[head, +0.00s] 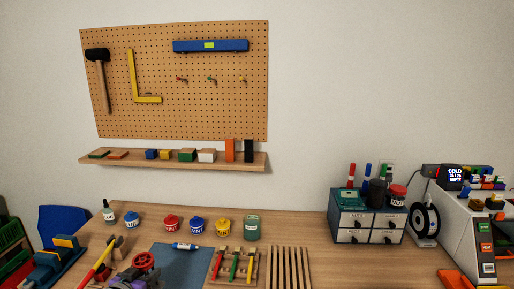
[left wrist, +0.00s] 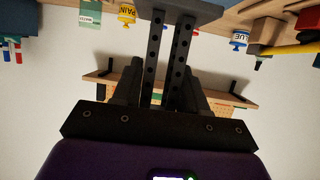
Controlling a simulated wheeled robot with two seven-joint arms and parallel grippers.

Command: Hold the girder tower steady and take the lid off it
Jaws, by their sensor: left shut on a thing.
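In the left wrist view, which is upside down, the girder tower (left wrist: 181,60) shows as dark upright bars with rows of holes. A dark flat plate (left wrist: 190,6) crosses its end at the top of the picture; I cannot tell whether this is its lid or its base. My left gripper (left wrist: 163,88) is shut on the tower, with dark fingers on either side of the bars. In the head view I cannot make out the tower clearly; a dark and purple cluster with a red round part (head: 145,262) is cut by the bottom edge. My right gripper is not in view.
Several paint pots, such as a yellow one (head: 222,227), stand along the back of the bench. A blue-grey mat (head: 172,262), a rack with coloured tools (head: 233,266) and a slatted rack (head: 288,268) lie in front. A drawer box (head: 367,222) stands right; bare bench lies before it.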

